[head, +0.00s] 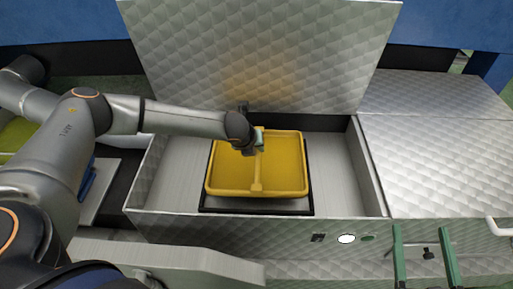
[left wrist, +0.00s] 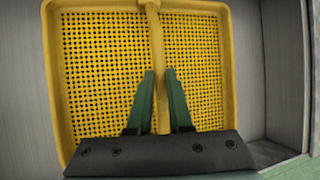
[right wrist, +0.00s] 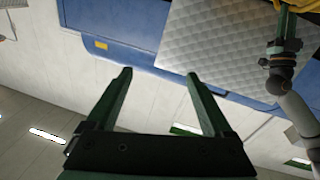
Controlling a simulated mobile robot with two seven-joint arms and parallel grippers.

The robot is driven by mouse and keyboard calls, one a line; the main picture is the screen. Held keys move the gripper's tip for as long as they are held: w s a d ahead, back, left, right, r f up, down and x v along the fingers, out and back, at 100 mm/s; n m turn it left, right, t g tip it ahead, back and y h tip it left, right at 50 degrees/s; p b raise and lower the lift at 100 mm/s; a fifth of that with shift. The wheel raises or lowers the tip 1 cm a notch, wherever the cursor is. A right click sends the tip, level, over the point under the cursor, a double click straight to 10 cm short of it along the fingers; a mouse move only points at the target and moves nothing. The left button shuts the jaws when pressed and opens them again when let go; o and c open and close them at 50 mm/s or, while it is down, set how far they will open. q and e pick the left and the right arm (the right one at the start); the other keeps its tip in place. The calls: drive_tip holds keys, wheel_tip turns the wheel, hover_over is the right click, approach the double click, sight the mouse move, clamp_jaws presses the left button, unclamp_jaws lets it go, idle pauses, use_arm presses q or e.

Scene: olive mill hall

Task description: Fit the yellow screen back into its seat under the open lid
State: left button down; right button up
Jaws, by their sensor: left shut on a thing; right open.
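The yellow screen (head: 284,176) is a shallow square tray with a perforated floor and a central bar. It sits over a black-rimmed seat (head: 256,211) inside the open metal box; whether it rests fully down in it I cannot tell. My left gripper (head: 256,148) is shut on the screen's central bar, and in the left wrist view its green fingers (left wrist: 162,95) straddle that bar. The lid (head: 262,55) stands open behind the box. My right gripper (right wrist: 158,85) is open and empty; its green fingers show at the lower right of the head view (head: 424,235).
The box's front wall (head: 290,238) carries a white oval and a green button. A closed metal cover (head: 440,150) lies to the right. Bare box floor (head: 340,170) shows right of the screen. A blue beam (head: 60,22) runs behind.

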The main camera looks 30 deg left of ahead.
sight(279, 171)
use_arm(q)
drive_tip(key=shift+f+b, duration=0.3)
drive_tip(key=shift+b, duration=0.2)
drive_tip(key=shift+f, duration=0.2)
drive_tip(key=shift+f+b, duration=0.45)
drive_tip(key=shift+b, duration=0.4)
drive_tip(key=shift+f+b, duration=0.3)
drive_tip(key=shift+b, duration=0.15)
use_arm(e)
drive_tip(key=s+r+n+t+y, duration=0.1)
drive_tip(key=s+r+n+y, duration=0.1)
drive_tip(key=r, duration=0.3)
drive_tip(key=s+a+r+n+t+y, duration=0.1)
drive_tip(key=s+r+n+y, duration=0.2)
drive_tip(key=r, duration=0.3)
drive_tip(key=s+r+n+t+y, duration=0.1)
drive_tip(key=s+r+n+y, duration=0.1)
drive_tip(key=r+y, duration=0.3)
drive_tip(key=shift+s+a+r+n+t, duration=0.15)
drive_tip(key=shift+s+a+n+t, duration=0.15)
drive_tip(key=shift+n, duration=0.2)
use_arm(q)
drive_tip(key=shift+f, duration=0.7)
use_arm(e)
drive_tip(key=shift+w+m+h, duration=0.15)
drive_tip(key=shift+m+h, duration=0.15)
use_arm(q)
drive_tip(key=shift+w+f, duration=0.1)
drive_tip(key=shift+f, duration=0.75)
